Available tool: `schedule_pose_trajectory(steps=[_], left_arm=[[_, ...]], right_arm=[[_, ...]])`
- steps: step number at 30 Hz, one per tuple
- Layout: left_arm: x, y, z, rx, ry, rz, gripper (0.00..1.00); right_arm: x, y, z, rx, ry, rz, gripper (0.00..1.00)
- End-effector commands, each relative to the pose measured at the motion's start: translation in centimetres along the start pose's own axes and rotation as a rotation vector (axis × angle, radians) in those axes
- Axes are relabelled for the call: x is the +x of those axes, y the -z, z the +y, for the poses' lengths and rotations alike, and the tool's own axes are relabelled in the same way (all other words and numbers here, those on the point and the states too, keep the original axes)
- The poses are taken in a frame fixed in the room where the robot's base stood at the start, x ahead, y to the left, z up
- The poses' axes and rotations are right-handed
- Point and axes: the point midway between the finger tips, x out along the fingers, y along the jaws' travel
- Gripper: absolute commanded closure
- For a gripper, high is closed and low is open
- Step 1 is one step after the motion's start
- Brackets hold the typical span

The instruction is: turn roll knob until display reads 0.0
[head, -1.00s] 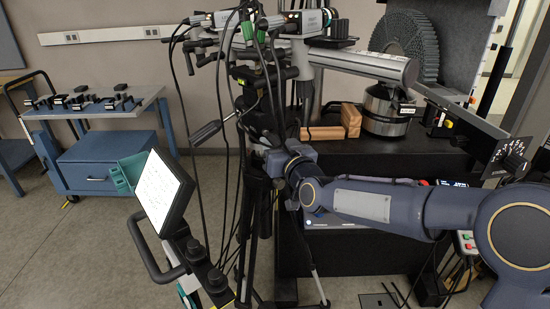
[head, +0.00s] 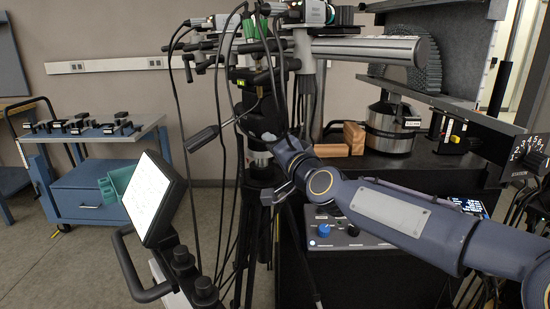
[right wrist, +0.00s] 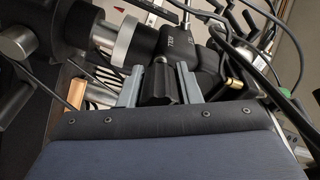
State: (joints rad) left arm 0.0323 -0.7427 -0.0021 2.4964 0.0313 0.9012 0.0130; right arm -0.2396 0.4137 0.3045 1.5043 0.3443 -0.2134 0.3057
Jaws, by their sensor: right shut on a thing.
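My right arm comes in from the right in the head view, and its gripper (head: 264,152) is at the tripod head, partly hidden by cables and its own wrist. In the right wrist view the two grey fingers of my right gripper (right wrist: 160,84) are shut on a black ribbed knob (right wrist: 162,88) below a black housing with small white lettering. I take this as the roll knob. A small box with a lit green-yellow strip (head: 257,80) sits on the tripod head; I cannot read a number on it. My left gripper is not in view.
Cables hang around the tripod. A tilted white screen (head: 155,197) stands at front left. A control box with a blue knob (head: 324,230) and a lit screen (head: 470,207) lie by my arm. A steel cylinder (head: 391,128) and wooden blocks (head: 354,138) are on the black bench.

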Motion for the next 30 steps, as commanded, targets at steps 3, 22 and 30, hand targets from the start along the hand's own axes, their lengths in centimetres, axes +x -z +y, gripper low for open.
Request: schedule_pose_trajectory(steps=[3, 22, 30], left_arm=[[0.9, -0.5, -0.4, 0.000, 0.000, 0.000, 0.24], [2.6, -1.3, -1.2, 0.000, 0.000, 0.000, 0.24], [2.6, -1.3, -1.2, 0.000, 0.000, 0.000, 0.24]], right_arm=[[0.0, -0.1, 0.2, 0.107, 0.007, 0.001, 0.92], [0.0, 0.0, 0.0, 0.474, 0.023, 0.001, 0.92], [0.0, 0.1, 0.0, 0.503, 0.024, 0.001, 0.92]])
